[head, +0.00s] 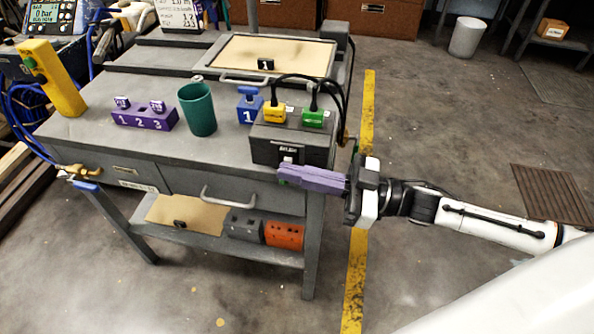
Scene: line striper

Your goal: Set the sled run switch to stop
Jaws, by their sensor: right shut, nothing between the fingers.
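A dark box (263,143) stands at the right front of the grey workbench, with a yellow plug (274,112) and a green plug (313,117) on top. Its front face has a small light label or switch part (288,152); the lettering and the switch position are too small to read. My right gripper (284,174) comes in from the right with its purple fingers shut and empty. Its fingertips are just below that part, at the box's lower front edge; I cannot tell whether they touch. The fingers may hide part of the switch. My left gripper is not in view.
On the workbench (90,128) are a teal cup (198,110), a purple numbered block (144,117), a blue block (249,107) and a yellow control box (52,77). A drawer handle (228,198) sticks out below. Black cables arch above the dark box. Floor at right is open.

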